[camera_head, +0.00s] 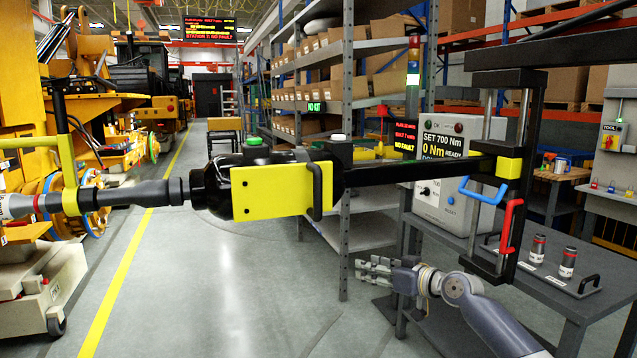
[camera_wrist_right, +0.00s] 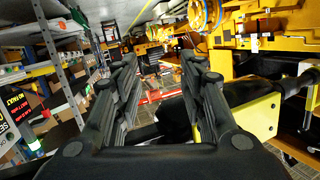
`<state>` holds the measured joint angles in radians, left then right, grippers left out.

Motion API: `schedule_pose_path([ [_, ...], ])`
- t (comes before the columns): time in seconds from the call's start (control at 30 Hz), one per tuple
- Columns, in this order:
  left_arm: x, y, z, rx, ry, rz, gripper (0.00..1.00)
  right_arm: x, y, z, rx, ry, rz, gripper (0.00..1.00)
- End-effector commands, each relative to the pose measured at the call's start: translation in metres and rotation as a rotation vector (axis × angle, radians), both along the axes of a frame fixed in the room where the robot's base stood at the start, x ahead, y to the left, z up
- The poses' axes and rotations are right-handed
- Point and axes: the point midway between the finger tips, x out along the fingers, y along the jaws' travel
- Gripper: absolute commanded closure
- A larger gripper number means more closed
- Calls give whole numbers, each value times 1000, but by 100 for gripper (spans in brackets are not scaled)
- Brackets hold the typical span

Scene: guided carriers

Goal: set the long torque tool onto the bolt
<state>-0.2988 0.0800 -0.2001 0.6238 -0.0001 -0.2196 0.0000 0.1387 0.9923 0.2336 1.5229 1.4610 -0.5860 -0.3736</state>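The long torque tool (camera_head: 180,190) runs level across the head view, with a black body, yellow side plate (camera_head: 283,190) and grey nose reaching the left edge. A black arm joins it to the upright carrier frame (camera_head: 505,170), which has a blue handle (camera_head: 483,192) and a red handle (camera_head: 509,227). My right gripper (camera_head: 372,270) is below the tool, apart from it, pointing left. In the right wrist view its fingers (camera_wrist_right: 155,85) are spread with nothing between them; the tool's yellow plate (camera_wrist_right: 262,118) is at right. I cannot make out the bolt. My left gripper is out of view.
A controller box (camera_head: 455,165) reading "SET 700 Nm" and "0 Nm" stands on a grey table (camera_head: 470,270) with two sockets (camera_head: 553,255) on a tray. Yellow machinery (camera_head: 85,120) fills the left. Shelving (camera_head: 347,150) stands behind. The floor (camera_head: 210,280) at centre-left is clear.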

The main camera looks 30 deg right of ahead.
Motion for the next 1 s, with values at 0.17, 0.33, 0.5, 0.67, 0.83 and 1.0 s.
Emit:
schedule_pose_path([
  [0.17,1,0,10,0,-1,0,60,-17,50,147,-45,-164,167,62],
  [0.33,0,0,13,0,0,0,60,-33,78,201,-68,-225,249,62],
  [0.5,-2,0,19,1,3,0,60,-30,84,210,-67,-235,261,62],
  [0.67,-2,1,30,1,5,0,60,-17,88,212,-66,-235,260,62],
  [0.83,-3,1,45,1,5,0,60,2,94,213,-63,-236,258,62],
  [1.0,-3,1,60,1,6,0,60,23,102,213,-64,-235,258,62],
])
